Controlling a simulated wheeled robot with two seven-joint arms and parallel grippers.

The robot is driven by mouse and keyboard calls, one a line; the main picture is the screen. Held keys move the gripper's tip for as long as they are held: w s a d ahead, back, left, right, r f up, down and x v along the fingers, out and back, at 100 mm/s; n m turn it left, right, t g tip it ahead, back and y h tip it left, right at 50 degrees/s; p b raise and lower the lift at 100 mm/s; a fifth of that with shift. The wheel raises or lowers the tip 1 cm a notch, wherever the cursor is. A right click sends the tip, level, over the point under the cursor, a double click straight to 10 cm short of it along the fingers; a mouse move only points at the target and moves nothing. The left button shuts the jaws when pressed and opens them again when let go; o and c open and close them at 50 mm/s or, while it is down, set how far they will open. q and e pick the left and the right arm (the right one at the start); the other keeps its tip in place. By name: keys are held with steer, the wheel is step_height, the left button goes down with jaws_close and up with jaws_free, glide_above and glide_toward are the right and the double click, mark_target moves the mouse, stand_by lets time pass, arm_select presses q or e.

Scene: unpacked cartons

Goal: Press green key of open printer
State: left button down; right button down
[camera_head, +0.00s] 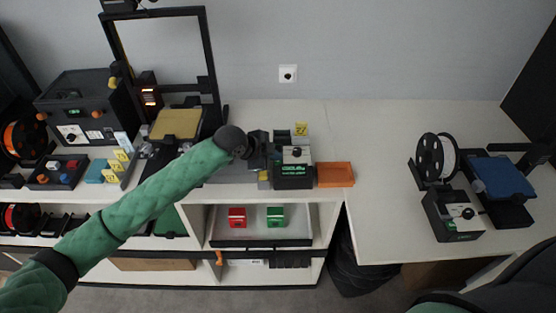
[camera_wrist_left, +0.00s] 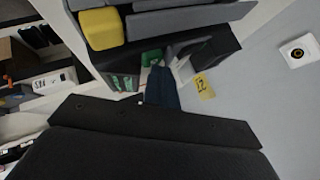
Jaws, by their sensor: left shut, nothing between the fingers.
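An open-frame printer (camera_head: 209,62) with a tall black gantry and a yellow bed (camera_head: 176,124) stands at the back left. A small control box (camera_head: 293,182) with a white panel, a dark knob and a green display stands to its right. My left gripper (camera_head: 264,150) is shut and empty, close to the left side of this box. A green patch (camera_wrist_left: 151,57) shows beside the box in the left wrist view; I cannot tell whether it is a key. A red block (camera_head: 237,217) and a green block (camera_head: 275,217) are on the shelf below. My right gripper is out of view.
An orange tray (camera_head: 335,175) is right of the control box. An enclosed dark printer (camera_head: 83,106) stands at the far left. A printer with a blue bed (camera_head: 503,178) and a spool (camera_head: 437,157) are at the right.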

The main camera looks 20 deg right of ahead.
mark_target(275, 162)
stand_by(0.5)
arm_select(q)
steer(key=shift+r+p, duration=0.6)
steer(key=shift+r, duration=0.25)
steer(key=shift+r+p, duration=1.55)
steer(key=shift+r, duration=0.95)
